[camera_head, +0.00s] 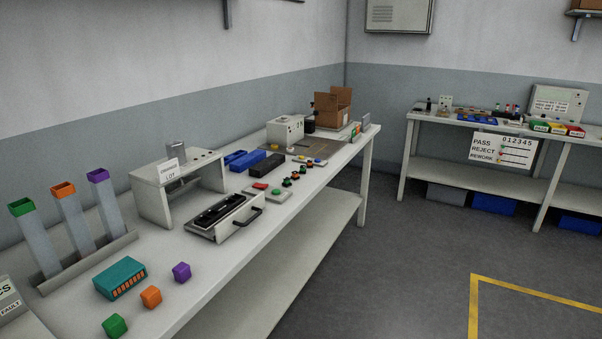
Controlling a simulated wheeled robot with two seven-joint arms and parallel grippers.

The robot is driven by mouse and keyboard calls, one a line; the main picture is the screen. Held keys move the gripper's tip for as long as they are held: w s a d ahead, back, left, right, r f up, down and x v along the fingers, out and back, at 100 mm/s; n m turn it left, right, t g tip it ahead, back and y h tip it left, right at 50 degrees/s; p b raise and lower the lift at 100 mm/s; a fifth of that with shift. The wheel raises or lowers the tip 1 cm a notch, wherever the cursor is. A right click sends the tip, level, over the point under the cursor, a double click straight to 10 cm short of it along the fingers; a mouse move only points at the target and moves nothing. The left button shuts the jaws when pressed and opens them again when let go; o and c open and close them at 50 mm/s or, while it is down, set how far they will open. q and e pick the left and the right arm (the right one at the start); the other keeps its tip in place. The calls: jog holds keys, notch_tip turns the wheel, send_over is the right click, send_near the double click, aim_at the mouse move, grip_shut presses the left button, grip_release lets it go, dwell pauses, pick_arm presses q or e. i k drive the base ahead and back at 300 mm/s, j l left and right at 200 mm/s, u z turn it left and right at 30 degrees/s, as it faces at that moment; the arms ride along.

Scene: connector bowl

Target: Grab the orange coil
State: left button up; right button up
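I cannot make out a clear orange coil. A row of several small dark parts with red, green and orange bits (287,183) lies near the front edge of the long bench (190,244); they are too small to tell which is a coil. An orange block (151,296) lies on the near part of the bench, between a green block (115,325) and a purple block (181,271). Neither of my grippers is in view.
Three tubes with green, orange (64,191) and purple rims stand at left. A second bench (440,117) stands at back right. The floor between is clear.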

aim_at(295, 176)
jog(key=i+l+u, duration=0.1)
jog(key=u, duration=0.25)
jog(key=i+l+u, duration=0.2)
jog(key=u, duration=0.15)
jog(key=i+l+u, duration=0.35)
jog(key=k+j, duration=0.1)
